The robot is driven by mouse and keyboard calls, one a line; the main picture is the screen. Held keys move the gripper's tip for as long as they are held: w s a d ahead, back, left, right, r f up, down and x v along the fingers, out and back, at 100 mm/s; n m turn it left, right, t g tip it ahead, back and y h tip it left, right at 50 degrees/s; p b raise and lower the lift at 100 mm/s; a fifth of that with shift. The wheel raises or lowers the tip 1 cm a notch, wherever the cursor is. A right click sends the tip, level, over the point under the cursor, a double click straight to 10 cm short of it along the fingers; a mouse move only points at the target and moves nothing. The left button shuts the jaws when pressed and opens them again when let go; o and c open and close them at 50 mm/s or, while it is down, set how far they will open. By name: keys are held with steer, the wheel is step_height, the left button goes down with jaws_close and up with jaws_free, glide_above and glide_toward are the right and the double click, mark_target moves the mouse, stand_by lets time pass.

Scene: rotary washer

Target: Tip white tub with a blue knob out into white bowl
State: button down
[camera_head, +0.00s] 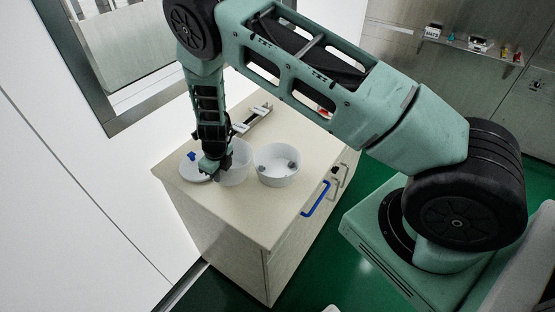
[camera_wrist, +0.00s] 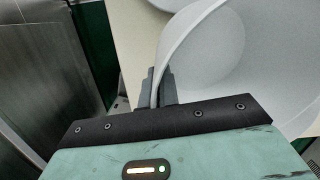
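A white round tub (camera_head: 239,163) is at the cabinet's left, partly hidden by my gripper. A white disc-shaped lid (camera_head: 194,173) with a blue knob (camera_head: 192,156) lies left of it. My gripper (camera_head: 209,172) points down at the tub's near left side. In the wrist view, the fingers (camera_wrist: 160,88) are closed on the tub's rim, its wall (camera_wrist: 235,60) between them. The tub looks upright; I cannot tell if it touches the top. The visible part of its inside looks empty. A white bowl (camera_head: 279,177) stands just right of it, with dark grey round pieces (camera_head: 289,165) inside.
The beige cabinet top (camera_head: 240,215) is clear at the front. A shallow tray with small items (camera_head: 253,119) lies behind the tub. A blue handle (camera_head: 316,199) is on the cabinet's right face. A white wall stands to the left.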

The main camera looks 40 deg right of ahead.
steer(key=shift+w+a+f+g+h, duration=0.15)
steer(key=shift+a+g+h, duration=0.2)
steer(key=shift+h, duration=0.35)
steer(key=shift+a, duration=0.1)
stand_by(1.4)
